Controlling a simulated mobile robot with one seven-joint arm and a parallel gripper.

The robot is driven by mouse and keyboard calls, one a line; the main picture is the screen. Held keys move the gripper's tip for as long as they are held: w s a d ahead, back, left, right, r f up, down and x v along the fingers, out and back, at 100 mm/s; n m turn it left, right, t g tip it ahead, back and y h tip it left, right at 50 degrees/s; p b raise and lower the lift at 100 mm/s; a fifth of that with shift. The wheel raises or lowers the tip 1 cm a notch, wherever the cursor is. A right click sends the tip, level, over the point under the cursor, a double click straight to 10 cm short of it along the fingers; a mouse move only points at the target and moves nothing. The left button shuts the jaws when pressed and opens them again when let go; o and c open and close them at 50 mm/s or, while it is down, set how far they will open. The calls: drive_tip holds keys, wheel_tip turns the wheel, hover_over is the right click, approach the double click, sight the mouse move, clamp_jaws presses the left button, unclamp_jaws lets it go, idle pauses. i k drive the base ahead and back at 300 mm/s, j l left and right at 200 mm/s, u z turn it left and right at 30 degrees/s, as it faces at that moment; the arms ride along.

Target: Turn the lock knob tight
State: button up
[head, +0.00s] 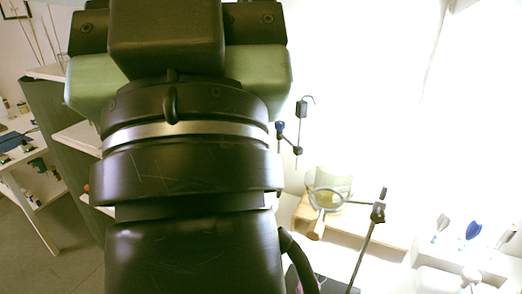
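The back of my arm's end and what looks like my gripper's body (165,40) fill the left and middle of the head view. I cannot make out the fingertips, or whether they are open or shut. Right of it, a stand rod (366,252) leans up to a small dark clamp (378,212). The clamp's arm carries a ring (327,199) around a clear glass vessel (334,182). Dark fittings with a hook (302,110) and a blue knob-like end (280,127) show higher up. I cannot tell which part is the lock knob, or whether my gripper touches it.
A wooden block or board (358,224) lies behind the ring. A white rack (490,256) with blue and clear items stands at the lower right. White shelves (30,140) with small items are at the left. The bright wall area at upper right looks empty.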

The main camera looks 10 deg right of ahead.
sight(378, 215)
drive_tip(key=l+z, duration=0.45)
drive_tip(key=z, duration=0.25)
drive_tip(key=i+l+z, duration=0.15)
drive_tip(key=z, duration=0.2)
